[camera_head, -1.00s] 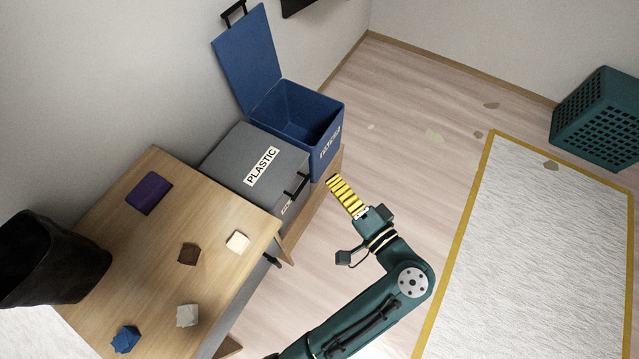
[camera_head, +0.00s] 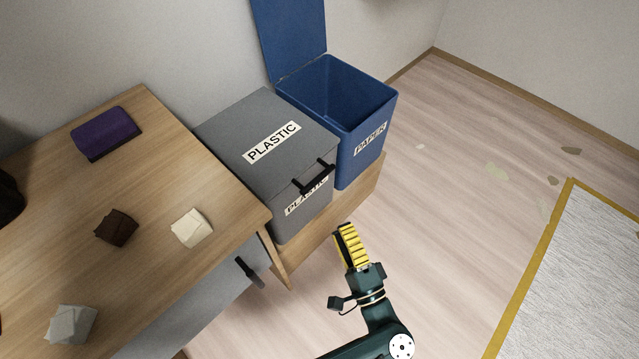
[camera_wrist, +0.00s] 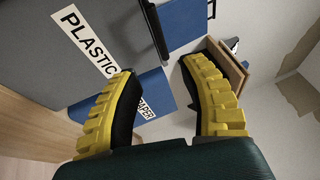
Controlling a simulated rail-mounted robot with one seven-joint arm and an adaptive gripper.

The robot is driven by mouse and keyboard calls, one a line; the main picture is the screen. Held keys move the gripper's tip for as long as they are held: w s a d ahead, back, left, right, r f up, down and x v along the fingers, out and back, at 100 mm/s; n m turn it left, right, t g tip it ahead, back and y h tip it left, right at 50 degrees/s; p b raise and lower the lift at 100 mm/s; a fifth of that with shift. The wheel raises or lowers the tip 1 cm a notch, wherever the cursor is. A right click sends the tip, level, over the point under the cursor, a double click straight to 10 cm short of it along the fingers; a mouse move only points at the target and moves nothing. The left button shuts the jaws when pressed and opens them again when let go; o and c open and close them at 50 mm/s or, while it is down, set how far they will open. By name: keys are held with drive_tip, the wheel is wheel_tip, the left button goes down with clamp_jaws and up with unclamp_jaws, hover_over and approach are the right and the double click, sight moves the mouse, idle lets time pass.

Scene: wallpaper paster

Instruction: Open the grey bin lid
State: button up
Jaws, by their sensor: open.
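The grey bin (camera_head: 300,222) stands beside the table, and its lid (camera_head: 237,130) is shut, with a white PLASTIC label and a black handle (camera_head: 314,178) at its front edge. My gripper (camera_head: 345,232) is open and empty, in front of and apart from the handle. In the wrist view, my yellow-padded fingers (camera_wrist: 160,75) are spread wide. There the grey lid (camera_wrist: 40,60) fills the upper left, and the dark handle (camera_wrist: 156,28) lies beyond the fingertips, between them in the picture.
A blue PAPER bin (camera_head: 360,155) stands open beside the grey bin, its lid (camera_head: 290,35) raised. A wooden table (camera_head: 165,170) on the left holds a purple block (camera_head: 105,133) and several crumpled pieces. The floor (camera_head: 450,200) right of my arm is mostly clear.

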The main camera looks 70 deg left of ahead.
sight(318, 178)
drive_tip(key=b+x, duration=0.4)
drive_tip(key=x, duration=1)
drive_tip(key=shift+s+f, duration=0.1)
clamp_jaws()
